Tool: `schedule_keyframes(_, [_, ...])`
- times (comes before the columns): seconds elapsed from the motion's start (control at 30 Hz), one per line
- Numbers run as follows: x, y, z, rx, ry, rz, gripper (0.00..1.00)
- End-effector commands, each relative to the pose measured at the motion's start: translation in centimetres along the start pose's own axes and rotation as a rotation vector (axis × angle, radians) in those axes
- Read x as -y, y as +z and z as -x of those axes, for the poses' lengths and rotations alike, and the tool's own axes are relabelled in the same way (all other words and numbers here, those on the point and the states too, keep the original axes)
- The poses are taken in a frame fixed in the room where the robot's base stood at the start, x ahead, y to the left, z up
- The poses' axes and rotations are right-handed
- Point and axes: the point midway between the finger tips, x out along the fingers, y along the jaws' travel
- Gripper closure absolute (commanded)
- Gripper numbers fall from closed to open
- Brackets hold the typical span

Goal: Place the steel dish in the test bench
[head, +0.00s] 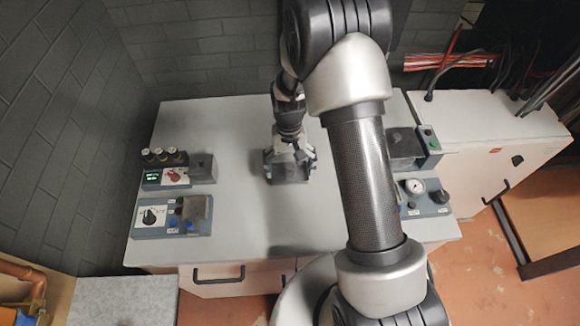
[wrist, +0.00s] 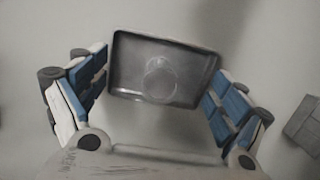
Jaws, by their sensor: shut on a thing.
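The steel dish (head: 291,174) is a dark grey, shallow rectangular tray, at the middle of the white table top in the head view. In the wrist view the steel dish (wrist: 185,68) sits slightly tilted between the blue and white finger pads, with a faint round mark in its middle. My gripper (head: 287,160) points down and is shut on the dish. A shadow shows below it on the table, but the exact height is unclear. No unit is clearly readable as the test bench; panels stand at both sides of the table.
At left are a panel with a green display and red knob (head: 170,177) and a panel with a black knob (head: 152,216), each beside a grey block. At right, partly behind my arm, are a grey plate unit (head: 408,147) and a gauge unit (head: 425,197). The middle of the white table (head: 245,230) is clear.

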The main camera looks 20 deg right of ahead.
Motion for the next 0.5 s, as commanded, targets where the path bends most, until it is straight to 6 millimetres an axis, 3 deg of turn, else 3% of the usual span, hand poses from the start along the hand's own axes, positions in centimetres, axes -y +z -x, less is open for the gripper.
schedule_keyframes(0.1, [0.00, -0.07, -0.40, 0.000, 0.000, 0.000, 0.39])
schedule_keyframes(0.13, [0.00, -0.04, -0.33, 0.000, 0.000, 0.000, 0.07])
schedule_keyframes(0.27, [0.00, -0.03, -0.28, 0.000, 0.000, 0.000, 0.00])
schedule_keyframes(0.5, [-0.01, -0.03, -0.27, 0.000, 0.000, 0.000, 0.00])
